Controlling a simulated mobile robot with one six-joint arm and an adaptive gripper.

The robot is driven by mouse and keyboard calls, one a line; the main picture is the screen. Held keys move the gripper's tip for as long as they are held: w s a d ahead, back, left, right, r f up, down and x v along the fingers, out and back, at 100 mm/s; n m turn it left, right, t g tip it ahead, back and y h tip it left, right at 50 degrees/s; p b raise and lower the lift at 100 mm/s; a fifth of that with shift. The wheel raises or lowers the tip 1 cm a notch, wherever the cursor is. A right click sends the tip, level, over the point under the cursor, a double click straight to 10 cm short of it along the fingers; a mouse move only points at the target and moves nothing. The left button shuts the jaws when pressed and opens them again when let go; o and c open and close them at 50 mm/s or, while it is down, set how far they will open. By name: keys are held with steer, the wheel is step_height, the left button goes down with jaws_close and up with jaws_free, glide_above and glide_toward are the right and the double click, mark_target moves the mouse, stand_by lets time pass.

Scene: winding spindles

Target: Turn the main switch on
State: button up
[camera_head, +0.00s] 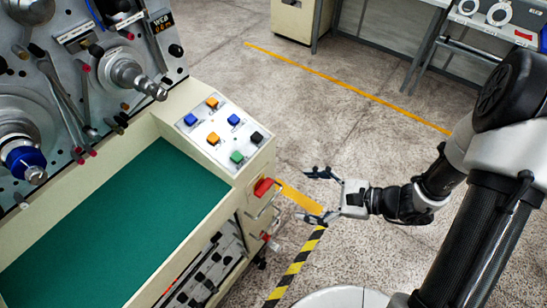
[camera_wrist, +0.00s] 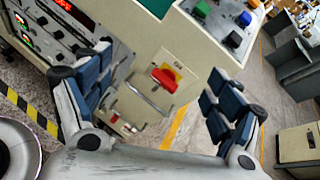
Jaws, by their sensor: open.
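The main switch (camera_head: 263,187) is a red rotary handle on a yellow plate, on the side of the cream machine cabinet (camera_head: 236,183) below the button panel. In the wrist view the red switch (camera_wrist: 164,78) sits between my two fingers, farther off, with its handle tilted. My gripper (camera_head: 314,195) is open and empty, to the right of the switch and apart from it. In the wrist view my gripper (camera_wrist: 155,95) shows its blue-padded fingers spread wide at left and right. Whether the switch is on or off I cannot tell.
A button panel (camera_head: 222,133) with blue, orange, green and black buttons tops the cabinet. A metal handle (camera_wrist: 144,98) sticks out beside the switch. A green work surface (camera_head: 120,235) and spindles lie left. Yellow-black floor tape (camera_head: 296,265) runs below my gripper.

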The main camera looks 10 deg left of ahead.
step_height(320, 180, down, 8)
steer(key=w+d+m+t+p, duration=0.1)
steer(key=d+m+t+p, duration=0.15)
steer(key=m, duration=0.35)
steer(key=t+b, duration=0.1)
steer(key=b, duration=0.3)
glide_toward(266, 187)
steer(key=shift+m+h, duration=0.3)
steer(key=x, duration=0.8)
steer(key=shift+a+r, duration=0.1)
steer(key=shift+a, duration=0.35)
steer(key=shift+t, duration=0.25)
steer(key=shift+c, duration=0.4)
steer(key=c, duration=1)
